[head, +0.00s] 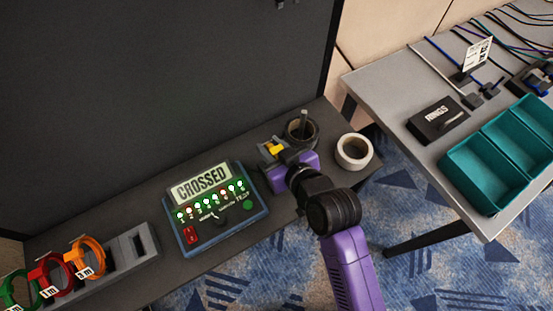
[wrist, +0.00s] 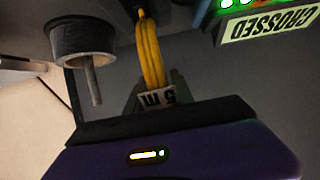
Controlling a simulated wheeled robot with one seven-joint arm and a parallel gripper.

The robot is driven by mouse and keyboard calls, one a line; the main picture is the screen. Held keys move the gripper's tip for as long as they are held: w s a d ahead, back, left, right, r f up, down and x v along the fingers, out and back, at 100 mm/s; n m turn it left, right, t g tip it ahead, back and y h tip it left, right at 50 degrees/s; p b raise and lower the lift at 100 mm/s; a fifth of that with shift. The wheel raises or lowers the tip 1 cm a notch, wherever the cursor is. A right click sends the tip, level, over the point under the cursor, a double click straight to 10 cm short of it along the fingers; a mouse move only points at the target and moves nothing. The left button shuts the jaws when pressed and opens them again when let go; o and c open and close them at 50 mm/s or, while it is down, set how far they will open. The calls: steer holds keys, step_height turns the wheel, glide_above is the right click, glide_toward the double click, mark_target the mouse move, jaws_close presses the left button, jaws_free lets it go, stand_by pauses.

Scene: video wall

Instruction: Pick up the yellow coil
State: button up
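The yellow coil (wrist: 150,55) hangs as a bundle of loops in the wrist view, with a "5 m" tag at the end nearer my gripper. In the head view only a small yellow part of the coil (head: 275,149) shows beside my gripper (head: 268,153); my purple wrist hides the rest. My gripper is right at the coil. Its fingertips are not clear in either view, so I cannot tell whether they are closed on it.
A tester reading CROSSED (head: 213,204) stands left of my gripper. Green, red (head: 52,277) and orange (head: 90,257) coils stand in a grey rack. A dark round holder (head: 301,131) and pale roll (head: 354,151) are close by. A grey table (head: 393,85) is at right.

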steer(key=shift+r, duration=0.15)
jaws_close()
step_height(320, 180, up, 20)
steer(key=p, duration=0.1)
stand_by(1.2)
